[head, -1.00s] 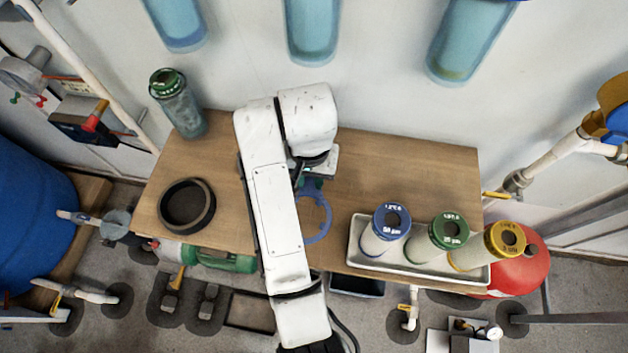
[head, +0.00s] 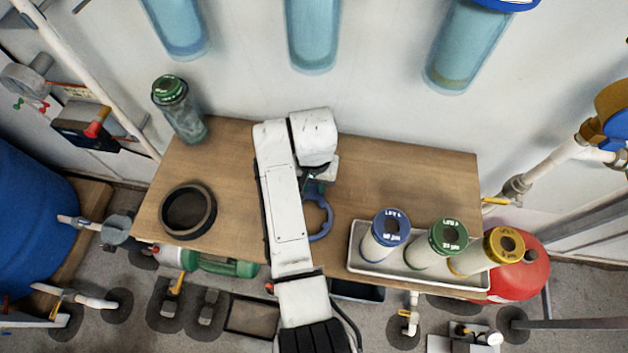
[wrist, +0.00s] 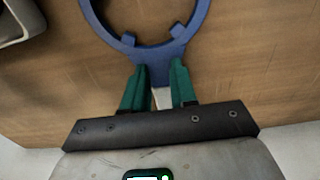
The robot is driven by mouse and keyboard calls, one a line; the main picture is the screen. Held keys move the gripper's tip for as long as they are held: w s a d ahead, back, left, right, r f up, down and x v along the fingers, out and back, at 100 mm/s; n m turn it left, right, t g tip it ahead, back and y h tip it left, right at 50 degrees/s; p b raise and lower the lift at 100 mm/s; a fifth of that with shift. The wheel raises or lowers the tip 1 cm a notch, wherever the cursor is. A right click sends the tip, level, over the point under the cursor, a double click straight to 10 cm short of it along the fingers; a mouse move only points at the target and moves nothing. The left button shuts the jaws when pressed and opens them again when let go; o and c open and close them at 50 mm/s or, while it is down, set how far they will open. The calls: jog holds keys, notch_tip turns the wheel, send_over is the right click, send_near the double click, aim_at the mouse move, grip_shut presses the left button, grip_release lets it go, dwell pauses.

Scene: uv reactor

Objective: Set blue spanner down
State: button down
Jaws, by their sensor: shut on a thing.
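The blue spanner (head: 319,217) is a ring with small inner lugs, partly hidden behind my arm in the head view. In the wrist view, the spanner's ring (wrist: 186,32) shows over the wooden bench top. My gripper (wrist: 160,88) has green fingers shut on the spanner's handle just below the ring. In the head view my gripper (head: 316,184) is mostly hidden by my arm, over the middle of the wooden bench (head: 400,180). I cannot tell whether the spanner touches the bench.
A white tray (head: 358,262) with blue-, green- and yellow-capped cartridges stands at the bench's right front. A black ring (head: 188,210) lies at the left, and a green-capped clear housing (head: 182,112) stands at the back left. The right rear of the bench is clear.

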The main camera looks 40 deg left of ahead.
aim_at(314, 189)
jog(key=shift+f, duration=0.1)
jog(key=c, duration=0.9)
grip_release()
notch_tip(314, 189, up, 12)
jog(key=shift+b, duration=0.3)
